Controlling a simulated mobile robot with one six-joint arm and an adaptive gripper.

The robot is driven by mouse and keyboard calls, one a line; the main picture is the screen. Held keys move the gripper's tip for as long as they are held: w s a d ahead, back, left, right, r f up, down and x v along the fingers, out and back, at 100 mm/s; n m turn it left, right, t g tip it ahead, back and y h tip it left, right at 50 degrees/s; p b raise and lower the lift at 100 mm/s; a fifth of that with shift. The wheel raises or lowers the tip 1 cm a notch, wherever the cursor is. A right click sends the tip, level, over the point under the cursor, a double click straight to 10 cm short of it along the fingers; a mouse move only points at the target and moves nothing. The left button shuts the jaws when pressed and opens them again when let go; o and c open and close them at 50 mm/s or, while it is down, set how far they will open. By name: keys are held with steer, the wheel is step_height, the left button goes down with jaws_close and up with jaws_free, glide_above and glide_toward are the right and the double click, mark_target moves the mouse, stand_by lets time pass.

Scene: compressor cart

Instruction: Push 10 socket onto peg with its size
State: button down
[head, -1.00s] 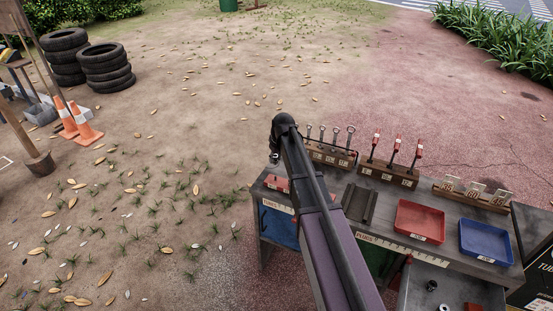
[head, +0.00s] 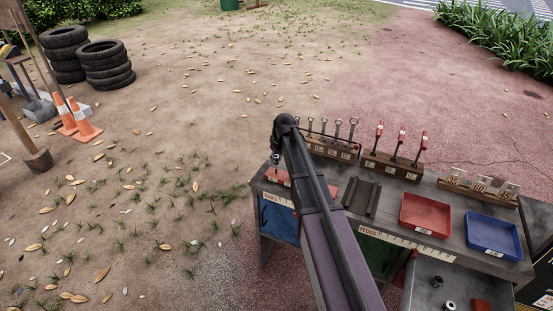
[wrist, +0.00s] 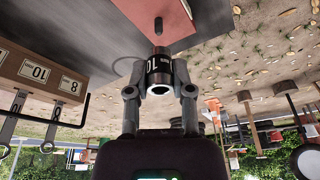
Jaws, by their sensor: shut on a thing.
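My gripper (wrist: 160,92) is shut on the 10 socket (wrist: 158,70), a dark cylinder with a white "10" label and a coppery band at its far end. An open end of the socket faces the wrist camera. A dark peg (wrist: 158,26) shows just past the coppery band, against the red rail (wrist: 133,18); I cannot tell whether socket and peg touch. In the head view my gripper (head: 275,161) is above the red rail (head: 277,176) at the cart's left end. My arm hides part of the rail, and the peg's size marking cannot be read.
A wooden wrench rack (head: 332,149) with size labels stands close to the right of my gripper. Beyond it are a red-handled tool rack (head: 392,167), a red tray (head: 426,218) and a blue tray (head: 494,235). Open ground lies left of the cart.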

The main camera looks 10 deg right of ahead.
mark_target(274, 172)
steer(key=shift+f+b, duration=0.45)
steer(key=shift+f, duration=0.25)
steer(key=shift+f+b, duration=1.65)
steer(key=shift+b, duration=0.05)
stand_by(1.9)
steer(key=shift+c, duration=2.1)
jaws_free()
steer(key=shift+r, duration=0.2)
step_height(274, 172, up, 9)
steer(key=p, duration=0.9)
steer(key=shift+f, duration=0.1)
steer(key=shift+s, duration=0.1)
